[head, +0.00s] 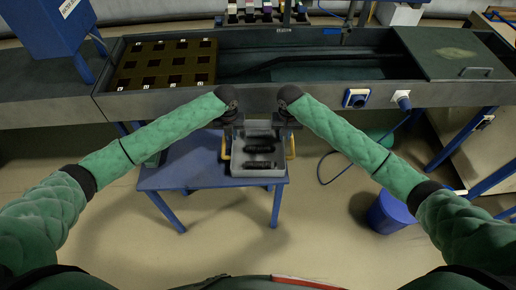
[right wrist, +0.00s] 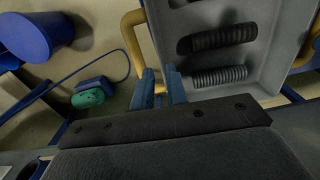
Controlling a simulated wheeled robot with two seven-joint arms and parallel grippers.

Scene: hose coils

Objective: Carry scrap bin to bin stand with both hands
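The scrap bin (head: 236,165) is a light grey open tray with a yellow handle at each side and dark ribbed hose pieces inside. It sits level at or over the right end of a blue table, which looks like the bin stand (head: 180,173); I cannot tell whether they touch. My left gripper (head: 228,130) is at the left handle, its fingers hidden by the wrist. My right gripper (head: 287,130) is at the right handle. In the right wrist view its blue fingers (right wrist: 162,88) close around the yellow handle (right wrist: 134,42), beside the bin wall.
A grey workbench with a trough (head: 300,68) runs behind the bin, with a slotted brown panel (head: 165,64) at left. A blue bucket (head: 390,213) stands on the floor at right, with a blue cable (head: 322,170) nearby. The floor in front is clear.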

